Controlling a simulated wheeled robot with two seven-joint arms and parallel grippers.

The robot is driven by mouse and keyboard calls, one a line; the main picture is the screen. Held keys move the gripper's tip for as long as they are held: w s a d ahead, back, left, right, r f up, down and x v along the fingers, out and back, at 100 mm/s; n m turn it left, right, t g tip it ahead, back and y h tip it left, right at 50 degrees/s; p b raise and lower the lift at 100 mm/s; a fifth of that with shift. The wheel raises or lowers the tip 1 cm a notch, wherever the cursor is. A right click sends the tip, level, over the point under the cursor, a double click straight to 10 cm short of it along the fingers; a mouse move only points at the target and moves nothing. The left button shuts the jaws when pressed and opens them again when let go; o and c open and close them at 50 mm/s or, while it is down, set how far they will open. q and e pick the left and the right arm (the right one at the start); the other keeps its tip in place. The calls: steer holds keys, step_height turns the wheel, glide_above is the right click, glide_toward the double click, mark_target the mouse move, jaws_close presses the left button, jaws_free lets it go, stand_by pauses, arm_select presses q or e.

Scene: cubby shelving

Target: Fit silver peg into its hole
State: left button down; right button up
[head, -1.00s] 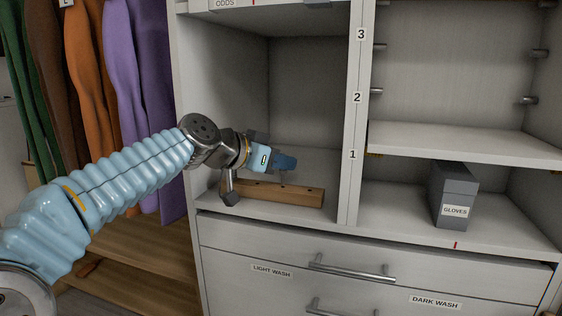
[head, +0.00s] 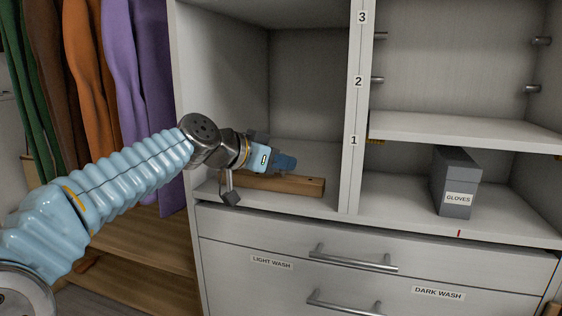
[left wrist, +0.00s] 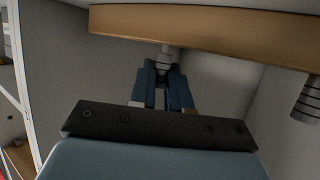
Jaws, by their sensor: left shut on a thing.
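My left gripper (head: 287,162) is in the lower left cubby, just above a wooden block (head: 300,186) on its floor. In the left wrist view its blue fingers (left wrist: 166,82) are shut on the silver peg (left wrist: 166,56), a small grey metal piece. The peg's far end meets the edge of the wooden block (left wrist: 200,30) in that view. I cannot tell how deep it sits in a hole. The fingers and arm hide the peg and the block's left part in the head view. My right gripper is not in view.
A ridged grey cylinder (left wrist: 307,100) stands against the block at the right edge of the wrist view. The divider (head: 349,150) is right of the block. A grey gloves box (head: 456,180) stands in the right cubby. Drawers with handles (head: 352,258) are below.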

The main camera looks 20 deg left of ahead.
arm_select(q)
steer(key=shift+f+b, duration=0.3)
steer(key=shift+f, duration=0.1)
steer(key=c, duration=1)
jaws_free()
steer(key=shift+r, duration=0.1)
steer(key=p+v, duration=0.1)
steer(key=v, duration=1.2)
steer(key=shift+s+a, duration=0.2)
steer(key=shift+s, duration=0.15)
